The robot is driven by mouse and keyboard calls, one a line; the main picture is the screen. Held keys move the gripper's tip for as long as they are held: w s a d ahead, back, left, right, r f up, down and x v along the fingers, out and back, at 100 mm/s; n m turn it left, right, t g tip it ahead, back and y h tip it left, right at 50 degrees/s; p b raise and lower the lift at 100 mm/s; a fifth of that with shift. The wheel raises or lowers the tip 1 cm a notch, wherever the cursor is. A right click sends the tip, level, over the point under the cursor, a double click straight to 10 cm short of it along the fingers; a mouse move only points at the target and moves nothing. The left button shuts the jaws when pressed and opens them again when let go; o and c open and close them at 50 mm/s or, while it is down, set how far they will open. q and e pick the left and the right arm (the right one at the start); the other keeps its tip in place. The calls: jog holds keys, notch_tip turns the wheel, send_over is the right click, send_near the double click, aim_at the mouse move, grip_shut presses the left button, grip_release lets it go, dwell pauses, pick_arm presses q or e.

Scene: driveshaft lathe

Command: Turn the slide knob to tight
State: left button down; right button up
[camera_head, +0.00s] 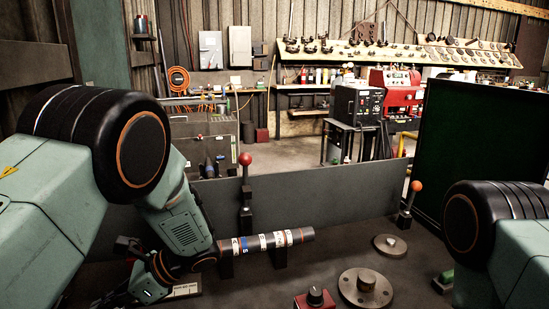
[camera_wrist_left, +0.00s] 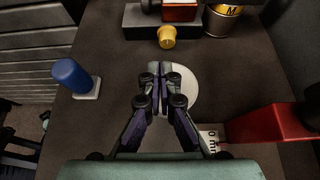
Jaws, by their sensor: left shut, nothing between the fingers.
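A black knob with a pale mark on a red base (camera_head: 315,297) stands at the bottom middle of the head view; I cannot tell for certain which knob is the slide knob. In the left wrist view a yellow knob (camera_wrist_left: 167,37) stands beyond the fingertips, and a blue knob (camera_wrist_left: 71,75) on a pale base stands to the left. My left gripper (camera_wrist_left: 159,70) is shut and empty, over a pale round disc (camera_wrist_left: 187,92), apart from both knobs. In the head view its fingers are mostly hidden at the lower left. My right gripper is out of view.
A banded shaft (camera_head: 268,241) lies on supports. Red-ball levers (camera_head: 246,170) (camera_head: 412,195) stand along the back panel. Round metal flanges (camera_head: 365,287) (camera_head: 390,245) lie on the bench. A can (camera_wrist_left: 222,20) and a red block (camera_wrist_left: 265,125) flank the left gripper's area.

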pick_arm(q)
jog(key=shift+s+a, duration=0.1)
jog(key=shift+a, duration=0.05)
jog(key=a, duration=0.1)
jog(key=s+a, duration=0.1)
jog(key=a, duration=0.2)
jog(key=shift+s+a+b, duration=0.2)
jog(key=shift+s+b, duration=0.05)
jog(key=shift+b, duration=0.15)
jog(key=shift+a, duration=0.5)
jog(key=shift+s+a+r, duration=0.15)
jog(key=shift+s+a, duration=0.15)
jog(key=shift+a, duration=0.05)
jog(key=shift+w, duration=0.15)
jog(key=shift+f, duration=0.2)
jog(key=shift+f, duration=0.1)
